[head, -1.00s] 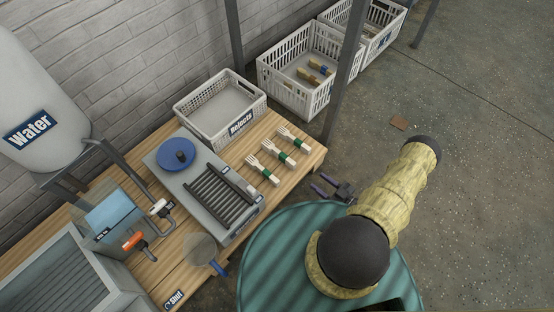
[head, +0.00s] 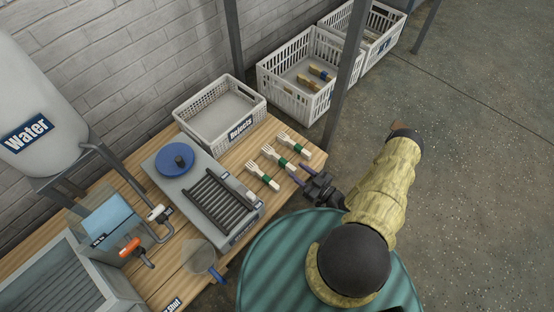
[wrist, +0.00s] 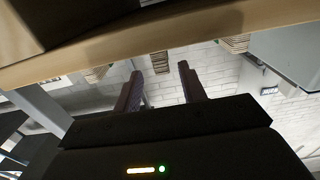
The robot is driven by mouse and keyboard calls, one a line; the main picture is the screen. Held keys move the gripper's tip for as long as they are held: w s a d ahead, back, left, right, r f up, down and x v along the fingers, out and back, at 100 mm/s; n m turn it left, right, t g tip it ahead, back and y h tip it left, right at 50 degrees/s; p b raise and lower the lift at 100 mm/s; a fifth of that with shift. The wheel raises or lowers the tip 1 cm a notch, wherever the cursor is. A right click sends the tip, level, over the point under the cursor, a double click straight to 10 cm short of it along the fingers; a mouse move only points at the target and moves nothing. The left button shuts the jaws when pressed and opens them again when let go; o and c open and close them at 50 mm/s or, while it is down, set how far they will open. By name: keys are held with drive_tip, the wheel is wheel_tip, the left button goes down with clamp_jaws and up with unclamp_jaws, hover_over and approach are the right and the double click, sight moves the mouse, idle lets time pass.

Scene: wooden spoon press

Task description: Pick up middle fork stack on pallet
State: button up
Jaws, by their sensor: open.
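Three pale wooden fork stacks with green bands lie side by side near the right end of the wooden bench (head: 313,158). The middle fork stack (head: 280,158) is between the near-left stack (head: 262,173) and the far-right stack (head: 293,142). My gripper (head: 299,173) is open and empty, just off the bench's front edge by the middle stack's handle end. In the wrist view the end of the middle stack (wrist: 160,62) shows beyond and between my open fingers (wrist: 160,72), apart from them. The other stacks' ends show to either side. No pallet is distinguishable.
A press with a ridged plate (head: 222,203) and a blue disc (head: 175,159) stand left of the forks. The white Rejects crate (head: 215,112) is behind. A grey post (head: 345,70) rises beyond the bench's right end. A green drum top (head: 275,260) is in front.

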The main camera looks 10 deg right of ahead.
sight(275, 154)
drive_tip(key=shift+x, duration=1.1)
drive_tip(key=b+x, duration=0.1)
drive_tip(key=x, duration=0.4)
drive_tip(key=shift+a, duration=0.2)
drive_tip(key=shift+c, duration=0.2)
clamp_jaws()
